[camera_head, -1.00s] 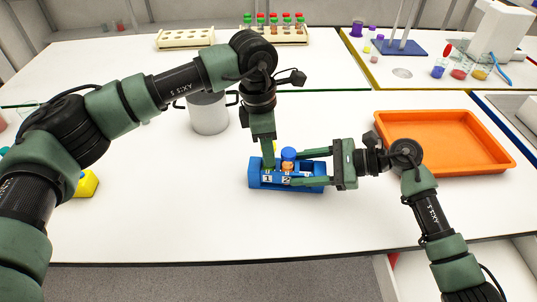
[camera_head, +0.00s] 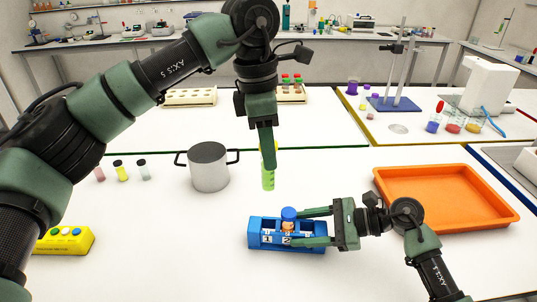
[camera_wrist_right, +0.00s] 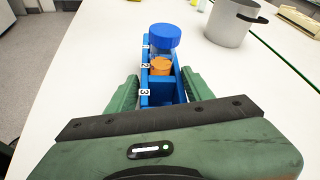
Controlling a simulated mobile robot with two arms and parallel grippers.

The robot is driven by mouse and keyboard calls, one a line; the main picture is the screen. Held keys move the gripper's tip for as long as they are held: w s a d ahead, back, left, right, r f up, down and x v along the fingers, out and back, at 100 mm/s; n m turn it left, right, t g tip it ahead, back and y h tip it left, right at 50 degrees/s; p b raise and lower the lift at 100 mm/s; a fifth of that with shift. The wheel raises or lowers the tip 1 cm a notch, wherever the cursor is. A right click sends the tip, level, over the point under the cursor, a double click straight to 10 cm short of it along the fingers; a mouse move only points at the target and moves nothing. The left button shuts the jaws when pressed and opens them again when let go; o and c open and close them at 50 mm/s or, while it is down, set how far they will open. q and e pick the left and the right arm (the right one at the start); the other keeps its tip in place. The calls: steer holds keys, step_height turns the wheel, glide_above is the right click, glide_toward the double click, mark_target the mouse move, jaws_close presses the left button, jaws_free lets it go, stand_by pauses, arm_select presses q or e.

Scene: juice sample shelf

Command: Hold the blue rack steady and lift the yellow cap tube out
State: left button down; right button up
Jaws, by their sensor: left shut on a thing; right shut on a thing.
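The blue rack (camera_head: 257,243) stands on the white table, with numbered slots. My right gripper (camera_head: 316,228) is shut on the rack from the right; its fingers lie along both sides of it, as the right wrist view (camera_wrist_right: 153,95) also shows. My left gripper (camera_head: 268,160) points down above the rack, shut on the yellow cap tube (camera_head: 268,181). Its green lower part hangs clear of the rack; the cap is mostly hidden by the fingers. Slot 3 looks empty.
A grey pot (camera_head: 209,168) stands behind left of the rack. An orange tray (camera_head: 445,220) lies to the right. A yellow block with buttons (camera_head: 67,240) is at the left. Small vials (camera_head: 121,171) stand left of the pot. Table around the rack's front is clear.

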steer(key=shift+s+f, duration=0.15)
steer(key=shift+f, duration=0.3)
steer(key=o, duration=1.6)
steer(key=shift+o, duration=0.3)
steer(key=shift+w+r, duration=0.2)
steer(key=shift+r, duration=0.1)
